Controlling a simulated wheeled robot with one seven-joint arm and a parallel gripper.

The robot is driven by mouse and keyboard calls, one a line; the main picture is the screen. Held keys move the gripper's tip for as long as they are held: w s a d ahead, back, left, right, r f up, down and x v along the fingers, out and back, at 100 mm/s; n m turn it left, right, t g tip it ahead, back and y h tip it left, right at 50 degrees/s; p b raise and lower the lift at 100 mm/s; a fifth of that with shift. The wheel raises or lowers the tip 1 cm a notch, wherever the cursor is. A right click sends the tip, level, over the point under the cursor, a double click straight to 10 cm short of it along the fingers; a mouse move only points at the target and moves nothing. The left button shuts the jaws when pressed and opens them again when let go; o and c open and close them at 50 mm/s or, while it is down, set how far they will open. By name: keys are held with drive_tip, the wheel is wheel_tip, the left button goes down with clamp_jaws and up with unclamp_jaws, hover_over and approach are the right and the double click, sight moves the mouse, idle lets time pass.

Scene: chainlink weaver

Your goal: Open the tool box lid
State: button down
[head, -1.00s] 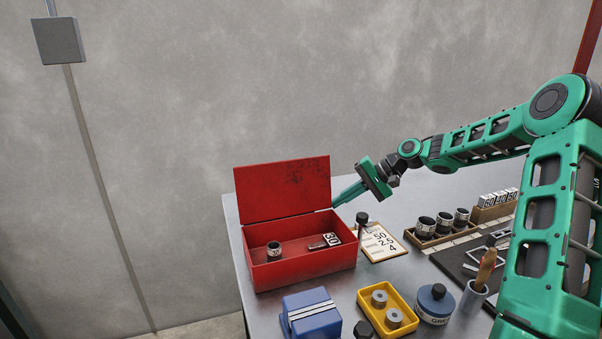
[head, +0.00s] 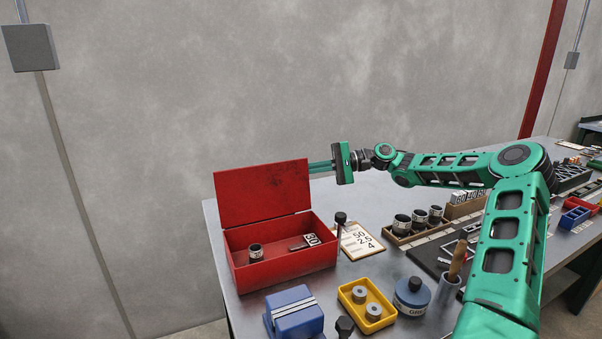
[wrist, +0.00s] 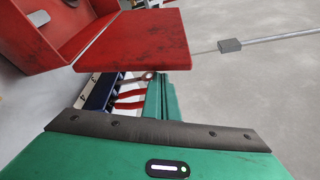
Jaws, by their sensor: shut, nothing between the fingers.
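The red tool box (head: 285,264) stands on the left end of the bench. Its lid (head: 262,194) is raised, standing roughly upright at the back edge. Inside lie a dark ring-shaped part (head: 256,252) and a small block marked 30 (head: 312,240). My gripper (head: 320,166) is shut and empty, at the right edge of the raised lid near its top. Whether it touches the lid I cannot tell. In the wrist view the red lid (wrist: 140,38) lies just beyond the green fingers (wrist: 160,95).
A card with numbers (head: 358,240) and a black-knobbed upright post (head: 340,226) stand right of the box. In front are a blue block (head: 294,312), a yellow tray (head: 352,293) and a blue-grey jar (head: 411,297). A rack of dark cylinders (head: 418,233) is farther right.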

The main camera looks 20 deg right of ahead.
sight(283, 172)
drive_tip(key=x, duration=0.7)
drive_tip(key=shift+f, duration=0.1)
drive_tip(key=shift+s+r+n, duration=0.5)
drive_tip(key=shift+s+r, duration=0.05)
drive_tip(key=shift+s, duration=0.25)
drive_tip(key=shift+s+r, duration=0.25)
drive_tip(key=shift+s, duration=0.1)
